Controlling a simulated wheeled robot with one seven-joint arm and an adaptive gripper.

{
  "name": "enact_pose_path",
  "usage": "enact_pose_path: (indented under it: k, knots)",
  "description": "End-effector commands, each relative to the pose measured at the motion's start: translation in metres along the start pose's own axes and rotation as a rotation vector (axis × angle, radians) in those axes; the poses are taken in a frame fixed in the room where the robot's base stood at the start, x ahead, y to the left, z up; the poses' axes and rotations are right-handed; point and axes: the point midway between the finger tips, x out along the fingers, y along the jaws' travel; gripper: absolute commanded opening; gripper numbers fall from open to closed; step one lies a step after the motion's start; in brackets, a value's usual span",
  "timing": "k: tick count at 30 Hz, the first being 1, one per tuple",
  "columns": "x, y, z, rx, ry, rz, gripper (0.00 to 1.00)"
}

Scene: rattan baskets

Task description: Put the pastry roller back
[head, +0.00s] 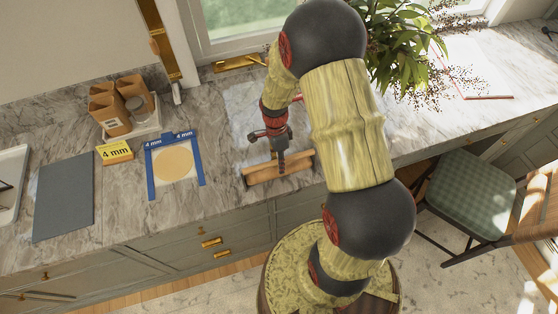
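A long wooden piece (262,175) lies at the counter's front edge, directly below my gripper (281,160). It looks like a low wooden rack or cradle; whether the pastry roller lies in it, or is this piece itself, I cannot tell. My gripper points down over its middle, and its dark fingertips reach or overlap the wood. The view is too small to show whether the fingers are open or shut, or whether they touch it. Left of it, a round of flat dough (173,163) lies between blue strips (151,175) marked 4 mm.
A golden tray (238,63) lies by the window. A leafy plant (405,50) stands behind my arm. Marble between dough and wooden piece is clear.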

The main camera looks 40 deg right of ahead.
Motion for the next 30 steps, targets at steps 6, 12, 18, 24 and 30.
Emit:
enact_pose_path:
  k: [6, 12, 18, 24, 30]
  knots:
    - [-0.003, -0.003, 0.000, 0.000, 0.000, -0.008, 0.34]
    - [-0.004, -0.004, 0.000, 0.000, 0.000, -0.009, 0.34]
    - [-0.012, -0.003, 0.000, 0.000, 0.000, -0.011, 0.34]
    - [-0.044, -0.003, 0.000, 0.000, 0.000, -0.015, 0.34]
    - [-0.087, -0.003, 0.000, 0.000, 0.000, -0.014, 0.34]
